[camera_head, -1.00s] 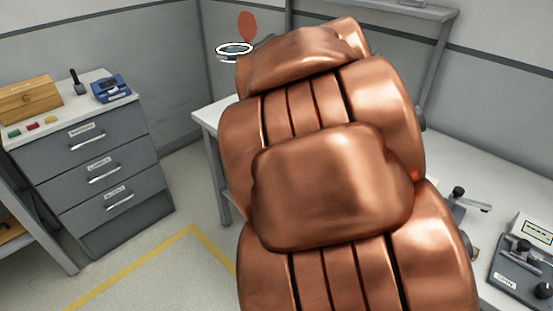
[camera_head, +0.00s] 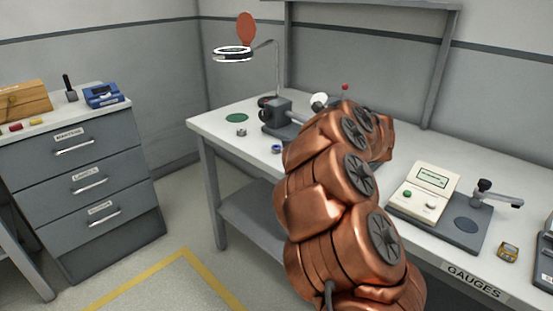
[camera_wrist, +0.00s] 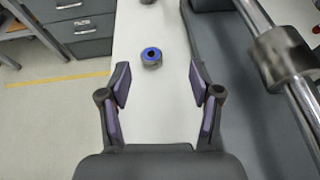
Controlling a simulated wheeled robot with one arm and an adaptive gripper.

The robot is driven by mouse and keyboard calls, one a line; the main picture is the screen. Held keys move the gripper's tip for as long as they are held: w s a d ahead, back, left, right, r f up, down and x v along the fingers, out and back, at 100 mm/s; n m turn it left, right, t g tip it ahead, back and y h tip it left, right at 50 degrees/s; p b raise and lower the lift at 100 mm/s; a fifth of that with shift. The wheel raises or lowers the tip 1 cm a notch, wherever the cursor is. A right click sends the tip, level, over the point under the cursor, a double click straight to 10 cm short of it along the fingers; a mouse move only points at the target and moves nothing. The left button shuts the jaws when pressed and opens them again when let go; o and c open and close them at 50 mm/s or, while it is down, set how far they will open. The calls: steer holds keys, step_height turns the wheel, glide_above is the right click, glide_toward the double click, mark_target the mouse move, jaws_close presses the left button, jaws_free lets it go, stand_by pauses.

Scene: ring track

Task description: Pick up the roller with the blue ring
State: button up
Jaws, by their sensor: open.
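The roller with the blue ring (camera_head: 277,149) is a small grey cylinder on the white bench, just left of my copper arm in the head view. In the wrist view the same roller (camera_wrist: 152,57) stands on the bench with its blue ring and dark bore facing up. My gripper (camera_wrist: 159,80) is open and empty, its two fingers spread. The roller lies beyond the fingertips, in line with the gap and a little left of its middle. In the head view my arm hides the gripper.
A dark grey machine (camera_head: 280,118) stands close to the right of the roller. A gauge unit (camera_head: 433,190) is farther right. A drawer cabinet (camera_head: 80,180) is at left.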

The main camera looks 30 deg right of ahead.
mark_target(277, 147)
steer(key=shift+s+a+f+n, duration=0.1)
steer(key=shift+f+n, duration=0.05)
steer(key=shift+f, duration=0.2)
steer(key=shift+s+a+f+n, duration=0.1)
steer(key=shift+f+n, duration=0.05)
steer(key=shift+f, duration=0.2)
steer(key=shift+w+a+f, duration=0.15)
steer(key=shift+w+f, duration=0.05)
steer(key=shift+x, duration=1)
steer(key=x, duration=0.4)
steer(key=shift+a+f, duration=0.2)
steer(key=shift+a, duration=0.15)
steer(key=shift+w+f, duration=0.1)
steer(key=shift+w, duration=0.35)
jaws_close()
